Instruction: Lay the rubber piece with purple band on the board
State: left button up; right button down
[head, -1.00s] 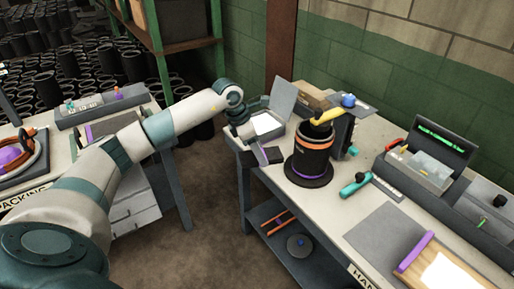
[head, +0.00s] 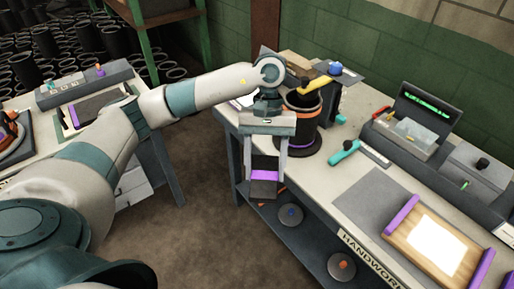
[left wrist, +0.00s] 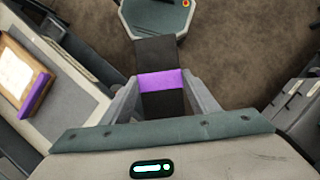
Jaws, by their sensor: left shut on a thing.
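The rubber piece (head: 263,188) is a flat black strip with a purple band across it. My left gripper (head: 265,176) is shut on it, one finger at each side, and holds it in the air in front of the handwork table's left front edge. In the left wrist view the rubber piece (left wrist: 158,52) sticks out past the fingertips, its purple band between them. The board (head: 395,238) is light wood with purple bars at its ends and a white sheet on it, at the table's right front. The board (left wrist: 44,78) also shows at the left wrist view's left edge. My right gripper is out of view.
A black cylinder with an orange ring (head: 303,122) stands on a round base behind my gripper. A teal-handled tool (head: 344,152) and a grey mat (head: 372,198) lie between it and the board. Parts boxes (head: 412,130) stand along the back. A lower shelf holds discs.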

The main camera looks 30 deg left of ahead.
aim_at(266, 191)
pick_arm(q)
jog(key=shift+o, duration=0.2)
jog(key=s+d+m, duration=0.1)
jog(key=s+d+r+m+y, duration=0.1)
jog(key=m, duration=0.1)
jog(key=s+d+m+y, duration=0.1)
jog(key=m, duration=0.1)
jog(key=shift+s+d+r, duration=0.25)
jog(key=shift+s+d, duration=0.05)
jog(key=shift+a, duration=0.15)
jog(key=shift+c, duration=0.2)
jog(key=shift+a+f+g, duration=0.15)
jog(key=shift+f+g, duration=0.05)
jog(key=shift+g, duration=0.1)
